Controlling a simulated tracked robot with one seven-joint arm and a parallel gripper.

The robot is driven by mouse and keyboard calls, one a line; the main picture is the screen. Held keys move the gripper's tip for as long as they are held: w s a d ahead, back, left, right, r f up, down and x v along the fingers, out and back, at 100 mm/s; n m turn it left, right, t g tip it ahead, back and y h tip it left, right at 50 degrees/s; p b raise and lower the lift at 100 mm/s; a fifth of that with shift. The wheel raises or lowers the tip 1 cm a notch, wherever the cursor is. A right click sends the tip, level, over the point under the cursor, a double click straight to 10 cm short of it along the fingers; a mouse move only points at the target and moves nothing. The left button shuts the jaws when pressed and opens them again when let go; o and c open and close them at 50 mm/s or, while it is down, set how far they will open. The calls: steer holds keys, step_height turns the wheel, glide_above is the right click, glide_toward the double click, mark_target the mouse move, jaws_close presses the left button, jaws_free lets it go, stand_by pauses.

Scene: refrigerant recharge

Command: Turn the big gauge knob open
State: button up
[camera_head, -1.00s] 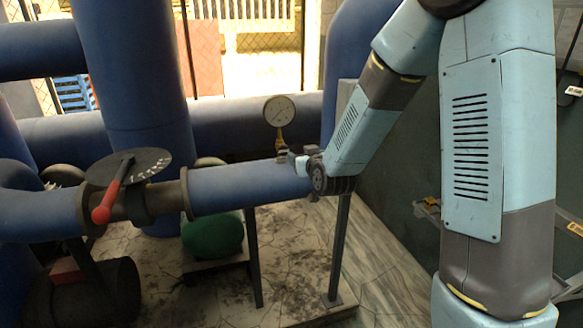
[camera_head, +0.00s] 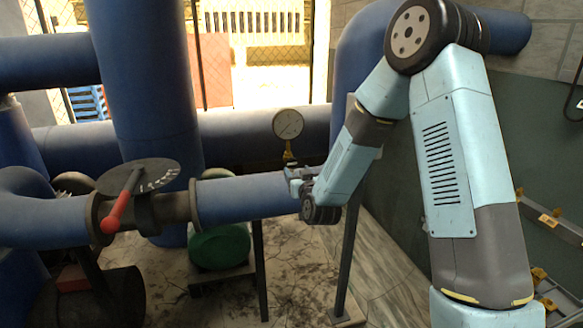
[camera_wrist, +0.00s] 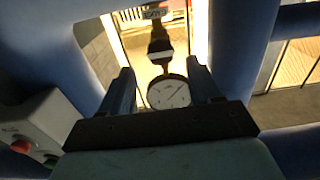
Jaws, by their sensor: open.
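My gripper (camera_head: 292,171) is just below the gauge, beside the fitting, seen small from behind the arm. In the wrist view the gauge face (camera_wrist: 168,92) shows between the two fingers of my open gripper (camera_wrist: 160,70). A dark knob-like part and brass fitting (camera_wrist: 160,48) lie beyond the gauge, above it in the picture. I cannot tell whether the fingers touch anything; nothing appears gripped.
A dark disc valve (camera_head: 140,178) with a red lever (camera_head: 118,212) sits on the pipe at left. A thick blue vertical pipe (camera_head: 145,80) stands behind it. A grey box with a red button (camera_wrist: 20,146) is at lower left in the wrist view.

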mark_target(292, 164)
steer(key=shift+x, duration=2.75)
steer(key=c, duration=1)
steer(key=n, duration=0.4)
steer(key=shift+n, duration=0.3)
steer(key=shift+c, duration=0.2)
steer(key=shift+s+a+n, duration=0.1)
steer(key=shift+n, duration=0.6)
steer(key=n, duration=0.3)
